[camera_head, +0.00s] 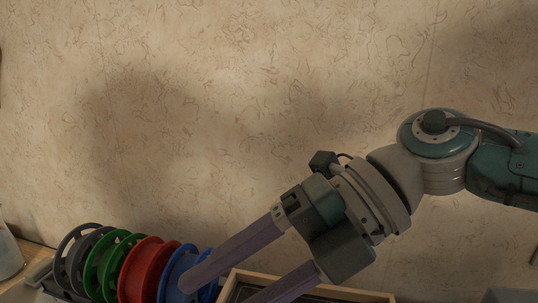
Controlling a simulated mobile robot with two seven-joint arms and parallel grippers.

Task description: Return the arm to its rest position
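My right arm comes in from the right edge. Its gripper (219,291) points down and to the left, with two long purple fingers spread wide apart. The upper finger overlaps the blue spool (173,271) in the picture; I cannot tell whether they touch. The lower finger's tip is cut off by the bottom edge. Nothing shows held between the fingers. My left gripper is not in view.
Beside the blue spool stand a red spool (140,268), a green spool (101,267) and grey spools (73,254) in a row. A wooden-edged box (345,292) lies below the gripper. A patterned beige wall (215,110) fills the background.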

